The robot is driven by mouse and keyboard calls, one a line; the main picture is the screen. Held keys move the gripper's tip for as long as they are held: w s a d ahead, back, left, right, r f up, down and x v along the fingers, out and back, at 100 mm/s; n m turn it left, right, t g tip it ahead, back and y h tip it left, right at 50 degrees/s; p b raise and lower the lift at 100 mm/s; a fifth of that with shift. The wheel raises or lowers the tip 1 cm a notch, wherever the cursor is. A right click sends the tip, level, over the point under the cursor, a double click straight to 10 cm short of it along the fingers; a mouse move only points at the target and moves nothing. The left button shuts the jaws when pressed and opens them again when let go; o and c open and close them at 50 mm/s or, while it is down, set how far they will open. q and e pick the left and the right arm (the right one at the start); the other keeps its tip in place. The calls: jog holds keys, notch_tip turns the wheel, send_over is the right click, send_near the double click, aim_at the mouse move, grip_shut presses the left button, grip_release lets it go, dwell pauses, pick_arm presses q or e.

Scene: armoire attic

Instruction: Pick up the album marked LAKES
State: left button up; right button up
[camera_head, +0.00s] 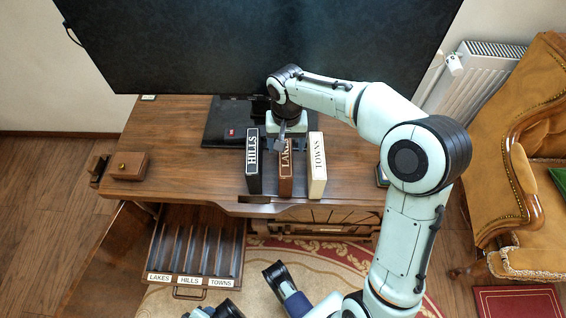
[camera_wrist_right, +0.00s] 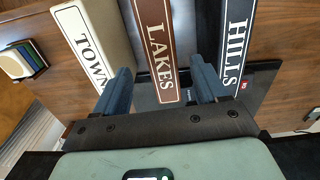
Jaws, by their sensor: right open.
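In the right wrist view, my right gripper (camera_wrist_right: 161,75) is open, with one finger on each side of the LAKES album (camera_wrist_right: 155,35). Gaps show between the fingers and the album. The black HILLS album (camera_head: 253,165) is on its left and the cream TOWNS album (camera_head: 317,165) on its right in the head view. My left gripper cannot be made out.
An open drawer (camera_head: 237,250) at the front left has slots labelled LAKES, HILLS and TOWNS. A large dark screen (camera_head: 250,45) rises behind the albums. A small wooden box (camera_head: 130,166) sits on the desk's left. The desktop between box and albums is clear.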

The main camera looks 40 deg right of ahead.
aim_at(285, 159)
notch_tip(285, 159, down, 8)
jog(key=shift+w+f+b, duration=0.15)
jog(key=shift+f+b, duration=0.05)
jog(key=shift+b, duration=1)
pick_arm(q)
jog(key=shift+t+y, duration=0.4)
jog(key=shift+t, duration=0.2)
jog(key=w+f, duration=0.1)
jog(key=w+a+f, duration=0.1)
jog(key=w, duration=0.1)
jog(key=w+a, duration=0.1)
jog(key=shift+w+a+f, duration=0.1)
jog(key=shift+w+f, duration=0.05)
jog(key=shift+f, duration=0.25)
pick_arm(e)
jog(key=shift+r, duration=0.1)
grip_shut()
